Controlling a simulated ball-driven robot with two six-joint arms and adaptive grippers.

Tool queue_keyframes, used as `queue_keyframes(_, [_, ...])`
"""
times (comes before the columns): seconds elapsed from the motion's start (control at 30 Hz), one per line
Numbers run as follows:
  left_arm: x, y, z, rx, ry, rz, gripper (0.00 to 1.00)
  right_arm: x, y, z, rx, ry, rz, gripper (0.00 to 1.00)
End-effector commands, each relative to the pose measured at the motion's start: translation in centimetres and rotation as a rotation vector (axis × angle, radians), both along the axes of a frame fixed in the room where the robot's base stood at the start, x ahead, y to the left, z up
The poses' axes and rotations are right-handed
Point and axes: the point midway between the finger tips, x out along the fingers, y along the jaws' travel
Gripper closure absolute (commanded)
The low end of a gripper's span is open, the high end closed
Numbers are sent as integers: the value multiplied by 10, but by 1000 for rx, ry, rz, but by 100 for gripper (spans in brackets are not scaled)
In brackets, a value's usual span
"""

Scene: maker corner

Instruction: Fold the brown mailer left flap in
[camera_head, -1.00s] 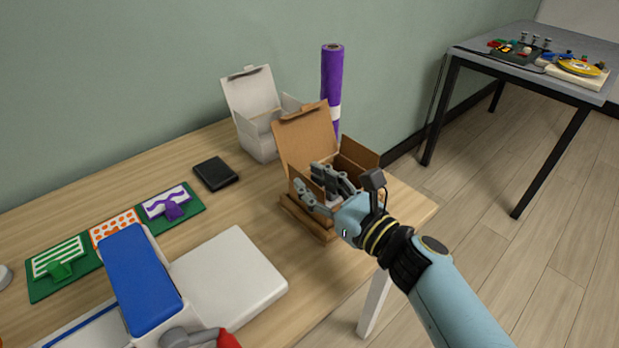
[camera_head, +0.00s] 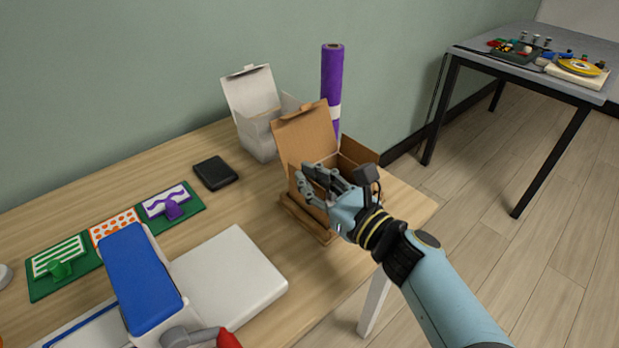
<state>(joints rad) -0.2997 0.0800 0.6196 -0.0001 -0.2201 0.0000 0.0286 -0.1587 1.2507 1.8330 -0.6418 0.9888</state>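The brown mailer (camera_head: 305,135) stands on the wooden table near its right end, its lid raised at the back. Its right side flap (camera_head: 359,151) stands up. The left flap is hard to make out behind my fingers. My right gripper (camera_head: 313,183) is over the front left part of the mailer, its fingers near the left wall. The fingers look spread, with no object visible between them; I cannot tell whether they touch the cardboard. My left gripper is not in view.
A white open box (camera_head: 252,100) and a purple roll (camera_head: 331,80) stand behind the mailer. A black wallet-like item (camera_head: 215,173), green mats with stencils (camera_head: 85,285), a blue-topped block (camera_head: 142,280) and a white slab (camera_head: 232,280) lie to the left. A grey table (camera_head: 470,50) stands far right.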

Motion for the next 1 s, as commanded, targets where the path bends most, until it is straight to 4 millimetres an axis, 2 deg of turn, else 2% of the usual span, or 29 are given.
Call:
queue_keyframes(0.27, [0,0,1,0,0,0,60,3,-4,0,81,59,1,100])
queue_keyframes(0.7, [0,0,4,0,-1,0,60,12,-16,-3,340,247,1,100])
queue_keyframes(1.0, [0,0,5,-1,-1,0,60,15,-21,-6,460,334,1,100])
